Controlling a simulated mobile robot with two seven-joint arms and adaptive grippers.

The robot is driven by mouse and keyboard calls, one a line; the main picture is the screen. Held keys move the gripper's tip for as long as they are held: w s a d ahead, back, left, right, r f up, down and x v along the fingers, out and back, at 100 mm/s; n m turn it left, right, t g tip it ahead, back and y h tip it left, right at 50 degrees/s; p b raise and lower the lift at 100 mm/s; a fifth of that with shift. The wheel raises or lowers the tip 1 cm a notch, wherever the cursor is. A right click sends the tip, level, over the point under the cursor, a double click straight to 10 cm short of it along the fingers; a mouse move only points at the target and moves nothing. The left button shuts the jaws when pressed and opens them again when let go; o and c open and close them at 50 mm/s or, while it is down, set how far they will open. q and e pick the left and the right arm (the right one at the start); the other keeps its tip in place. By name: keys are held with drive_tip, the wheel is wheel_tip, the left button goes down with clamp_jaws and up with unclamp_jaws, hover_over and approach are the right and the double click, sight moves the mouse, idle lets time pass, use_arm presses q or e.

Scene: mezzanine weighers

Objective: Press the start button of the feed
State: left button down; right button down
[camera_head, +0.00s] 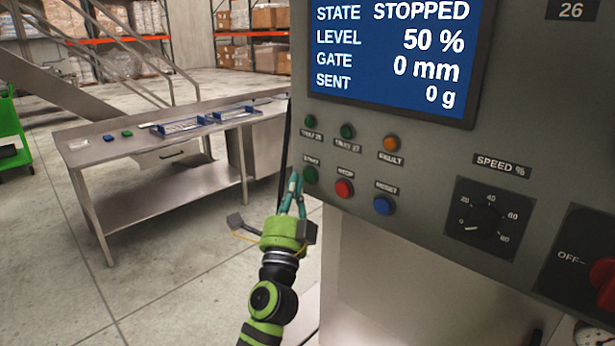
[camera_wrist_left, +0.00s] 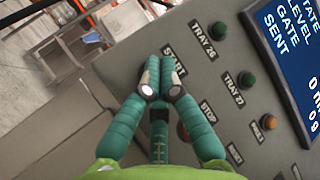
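The green start button (camera_head: 310,174) sits on the grey control panel under a START label, left of the red stop button (camera_head: 344,188). My left gripper (camera_head: 297,182) is just left of and below the start button, its teal fingers pointing up toward it. In the left wrist view the fingers (camera_wrist_left: 161,68) are shut together with nothing between them. Their tips lie beside the START label (camera_wrist_left: 173,58) and hide the start button there. I cannot tell whether they touch it. The screen (camera_head: 395,55) reads STOPPED, level 50 %, gate 0 mm, sent 0 g. My right gripper is not in view.
A blue reset button (camera_head: 383,205), an orange fault lamp (camera_head: 391,143), two green tray lamps, a speed dial (camera_head: 485,218) and a red switch (camera_head: 604,279) share the panel. A steel table (camera_head: 130,185) with blue trays stands behind left. Open floor lies between.

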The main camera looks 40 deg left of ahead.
use_arm(q)
drive_tip(key=shift+w, duration=0.1)
drive_tip(key=shift+w, duration=0.4)
drive_tip(key=shift+w+d+b, duration=0.1)
drive_tip(key=shift+w+b, duration=0.2)
drive_tip(key=shift+w, duration=0.05)
idle(0.7)
drive_tip(key=shift+s, duration=0.85)
drive_tip(key=s, duration=0.3)
drive_tip(key=s+p, duration=0.1)
drive_tip(key=s, duration=0.1)
drive_tip(key=shift+a, duration=0.3)
drive_tip(key=shift+w, duration=0.1)
idle(0.7)
